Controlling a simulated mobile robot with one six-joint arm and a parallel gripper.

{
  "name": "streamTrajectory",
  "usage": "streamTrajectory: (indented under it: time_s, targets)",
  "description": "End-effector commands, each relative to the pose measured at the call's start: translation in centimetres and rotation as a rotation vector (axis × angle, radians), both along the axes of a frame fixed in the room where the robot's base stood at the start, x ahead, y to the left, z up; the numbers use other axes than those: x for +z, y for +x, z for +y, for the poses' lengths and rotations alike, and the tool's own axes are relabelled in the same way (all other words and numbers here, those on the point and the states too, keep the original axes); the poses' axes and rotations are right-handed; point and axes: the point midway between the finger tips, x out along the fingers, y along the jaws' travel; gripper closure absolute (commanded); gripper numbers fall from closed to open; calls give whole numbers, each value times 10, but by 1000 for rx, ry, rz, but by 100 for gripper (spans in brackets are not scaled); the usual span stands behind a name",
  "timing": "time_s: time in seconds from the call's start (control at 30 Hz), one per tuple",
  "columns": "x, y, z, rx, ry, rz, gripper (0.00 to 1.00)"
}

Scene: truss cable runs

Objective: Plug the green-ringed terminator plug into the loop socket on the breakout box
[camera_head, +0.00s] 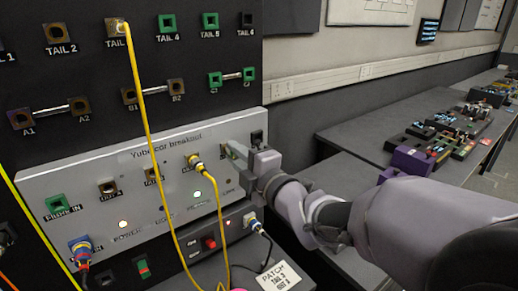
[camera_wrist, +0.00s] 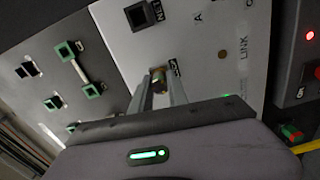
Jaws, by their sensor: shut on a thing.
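The grey breakout box (camera_head: 90,180) carries a row of sockets on its sloping front. My gripper (camera_head: 232,156) is at the right end of that row, its fingertips close to the panel. In the wrist view my gripper (camera_wrist: 160,90) has its two fingers close together, with a small brownish-green piece, apparently the terminator plug (camera_wrist: 158,76), between their tips. A green bit also shows at the fingers in the head view. The loop socket is mostly hidden behind the fingers and plug. I cannot tell whether the plug is inside the socket or just before it.
A yellow cable (camera_head: 146,110) hangs from an upper tail socket, and another yellow-cabled plug (camera_head: 197,163) sits left of my gripper. A black socket (camera_head: 257,136) is close by. A bench with coloured parts is at right.

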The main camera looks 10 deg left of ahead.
Motion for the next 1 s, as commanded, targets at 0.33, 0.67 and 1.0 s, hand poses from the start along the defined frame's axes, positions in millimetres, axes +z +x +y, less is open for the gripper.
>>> streamTrajectory:
  time_s: [0.33,0.67,1.0]
  targets:
    - [5,1,1,1,64,61,100]
    - [5,2,2,3,217,235,100]
    - [5,2,2,2,223,246,54]
